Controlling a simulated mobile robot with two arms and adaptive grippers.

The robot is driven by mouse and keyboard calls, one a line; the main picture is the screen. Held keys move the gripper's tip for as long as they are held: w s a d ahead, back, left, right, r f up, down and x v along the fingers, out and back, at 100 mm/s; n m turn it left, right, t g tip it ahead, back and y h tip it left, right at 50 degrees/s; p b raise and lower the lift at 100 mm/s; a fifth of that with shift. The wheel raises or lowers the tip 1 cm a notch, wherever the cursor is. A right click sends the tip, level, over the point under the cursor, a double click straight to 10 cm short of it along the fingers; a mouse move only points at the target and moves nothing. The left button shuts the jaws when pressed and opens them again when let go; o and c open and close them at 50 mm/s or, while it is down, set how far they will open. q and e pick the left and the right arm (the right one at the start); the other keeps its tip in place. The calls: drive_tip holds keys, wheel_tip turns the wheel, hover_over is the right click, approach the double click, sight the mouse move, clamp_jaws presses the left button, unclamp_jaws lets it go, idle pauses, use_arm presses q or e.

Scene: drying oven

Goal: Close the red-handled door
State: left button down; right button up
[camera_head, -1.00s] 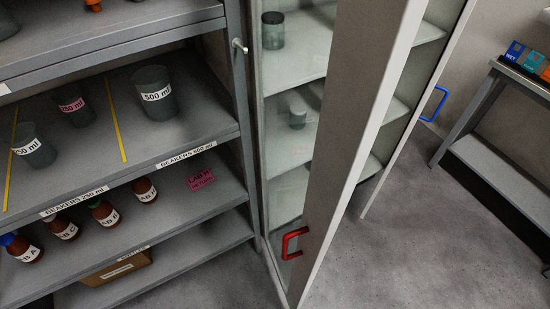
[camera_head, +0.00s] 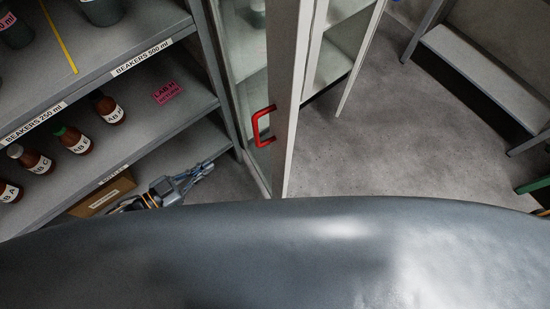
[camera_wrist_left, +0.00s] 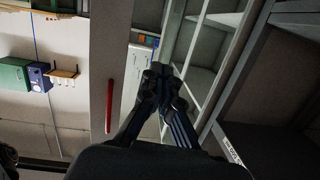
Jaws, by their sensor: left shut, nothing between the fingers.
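The red handle (camera_head: 262,125) is on the edge of a glass-fronted door (camera_head: 286,90), which stands open, swung out into the room. The red handle (camera_wrist_left: 109,107) also shows in the left wrist view, upright on a grey panel (camera_wrist_left: 107,50). My left gripper (camera_head: 208,167) is shut and empty, low in front of the shelf rack, left of and below the handle and apart from it. In the left wrist view the fingers (camera_wrist_left: 160,72) are together, with the handle to their left. My right gripper is not in view.
An open shelf rack (camera_head: 165,52) with brown bottles (camera_head: 72,140) and a cardboard box (camera_head: 100,195) stands left of the door. A second door panel (camera_head: 362,50) stands open beyond. Bare floor (camera_head: 400,150) lies to the right, with a metal bench (camera_head: 485,75) farther right.

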use_arm(q)
drive_tip(key=s+d+r+m+g+h, duration=0.2)
drive_tip(key=s+d+r+h, duration=0.25)
drive_tip(key=r, duration=0.25)
drive_tip(key=p, duration=0.3)
approach(278, 146)
drive_tip(key=shift+y, duration=0.45)
drive_tip(key=x, duration=0.6)
drive_tip(key=shift+r, duration=0.35)
drive_tip(key=shift+w+d+f, duration=0.15)
drive_tip(key=shift+d, duration=0.3)
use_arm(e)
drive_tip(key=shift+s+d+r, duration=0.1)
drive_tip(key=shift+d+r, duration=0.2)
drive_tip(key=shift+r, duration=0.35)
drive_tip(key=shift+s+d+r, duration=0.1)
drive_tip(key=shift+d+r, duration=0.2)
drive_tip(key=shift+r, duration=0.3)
